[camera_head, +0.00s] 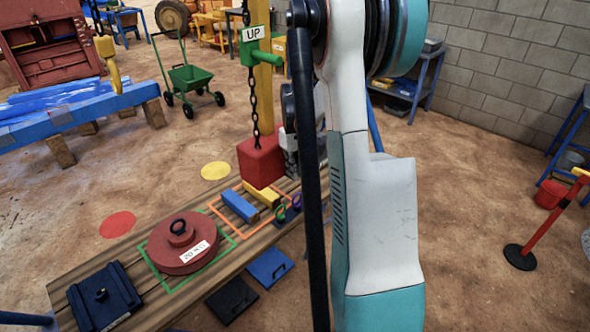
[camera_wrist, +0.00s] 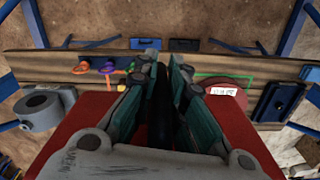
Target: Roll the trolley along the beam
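Neither the overhead beam nor a trolley on it can be made out in either view. In the head view a green block labelled UP (camera_head: 255,33) has a dark chain (camera_head: 254,100) below it. A red block (camera_head: 262,162) is at the chain's lower end, above the bench. In the wrist view a large red surface (camera_wrist: 75,130) lies under my gripper (camera_wrist: 165,68). Its two fingers are a small gap apart, with a dark strip between them; I cannot tell whether they grip it. In the head view my arm hides most of the gripper.
A wooden bench (camera_head: 75,262) carries a red round weight (camera_head: 180,245), a dark blue plate (camera_head: 103,298), blue and yellow bars (camera_head: 240,206) and small hooks. A yellow post (camera_head: 263,85) stands behind the chain. A red barrier post (camera_head: 540,225) is at right; floor between is clear.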

